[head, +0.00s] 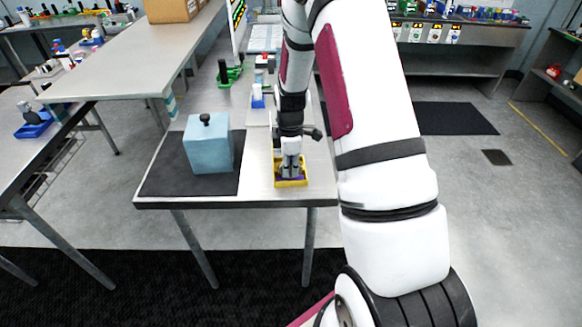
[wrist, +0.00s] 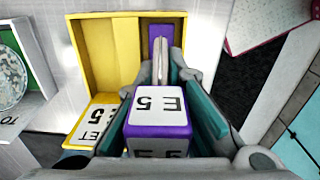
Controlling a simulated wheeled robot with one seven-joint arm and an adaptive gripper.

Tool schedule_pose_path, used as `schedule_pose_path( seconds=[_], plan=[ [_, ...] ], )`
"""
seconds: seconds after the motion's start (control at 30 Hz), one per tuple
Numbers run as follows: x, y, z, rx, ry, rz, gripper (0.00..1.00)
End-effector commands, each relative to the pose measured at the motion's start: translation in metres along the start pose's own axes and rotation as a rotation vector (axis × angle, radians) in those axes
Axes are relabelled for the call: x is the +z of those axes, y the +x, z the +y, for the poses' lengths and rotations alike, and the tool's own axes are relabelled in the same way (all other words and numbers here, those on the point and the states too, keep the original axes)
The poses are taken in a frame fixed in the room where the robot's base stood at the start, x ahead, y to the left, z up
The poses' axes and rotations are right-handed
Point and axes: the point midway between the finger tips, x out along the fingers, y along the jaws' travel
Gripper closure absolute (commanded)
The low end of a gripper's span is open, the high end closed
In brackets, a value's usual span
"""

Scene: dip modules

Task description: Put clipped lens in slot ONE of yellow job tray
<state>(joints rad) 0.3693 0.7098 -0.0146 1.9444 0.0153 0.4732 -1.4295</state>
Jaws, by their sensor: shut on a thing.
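The yellow job tray (head: 277,180) sits near the front edge of the workbench in the head view. In the wrist view the yellow tray (wrist: 88,50) has an empty left part and a label at its near end. My gripper (wrist: 162,75) points down at the tray's right part, shut on a purple piece (wrist: 160,118) with a white label marked "E 5". I take this piece for the clipped lens; no lens itself shows. A purple upright (wrist: 160,32) shows beyond it, between the fingers. The fingers hide the piece's lower end, so I cannot tell whether it touches the tray floor.
A light blue box (head: 208,145) with a black knob stands on a dark mat left of the tray. A blue-and-white holder (head: 257,97) and a green stand (head: 229,74) are farther back. A white tray with a round grey item (wrist: 10,75) shows at the wrist view's left.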

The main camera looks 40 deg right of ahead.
Motion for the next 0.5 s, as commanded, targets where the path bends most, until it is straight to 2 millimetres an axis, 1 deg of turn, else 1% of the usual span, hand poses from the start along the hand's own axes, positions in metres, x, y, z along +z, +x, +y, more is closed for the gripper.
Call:
schedule_pose_path(
  seconds=[0.27, 0.3, 0.37, 0.5],
  plan=[
    [-0.0001, 0.0035, 0.0001, 0.000, 0.000, 0.000, 1.00],
    [-0.0001, 0.0030, 0.0001, 0.000, 0.000, 0.000, 0.81],
    [-0.0001, 0.0028, 0.0000, 0.000, 0.000, 0.000, 0.70],
    [0.0000, 0.0027, 0.0000, 0.000, 0.000, 0.000, 0.70]
  ],
)
